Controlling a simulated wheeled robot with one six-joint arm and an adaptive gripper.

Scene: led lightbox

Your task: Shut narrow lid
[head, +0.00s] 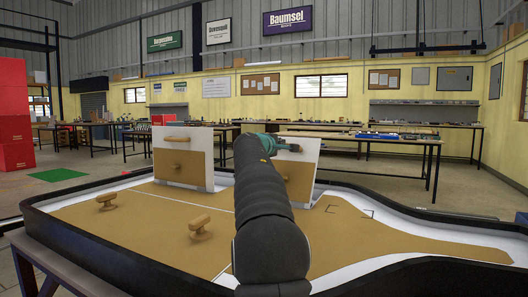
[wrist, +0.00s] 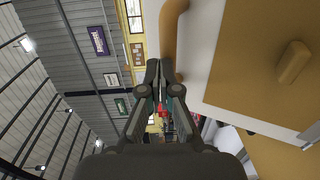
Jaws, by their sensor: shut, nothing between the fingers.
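Two lids stand raised on the tray-like board. The left lid (head: 201,151) is white with a tan panel, a wooden knob and a wooden bar on its top edge. The right lid (head: 307,152) is white with a tan panel, partly hidden behind my arm. I cannot tell for sure which is the narrow one. My gripper (head: 285,145) is at the top of the right lid. In the wrist view its fingers (wrist: 159,66) are shut and empty, close beside a wooden bar (wrist: 172,30) on a white lid edge (wrist: 203,55); contact is unclear.
The board has a raised black rim (head: 107,263) around a tan surface (head: 375,240). Two wooden knobs stand on it, one at the left (head: 107,202) and one nearer (head: 200,229). Workbenches (head: 405,140) and red boxes (head: 14,115) stand farther back.

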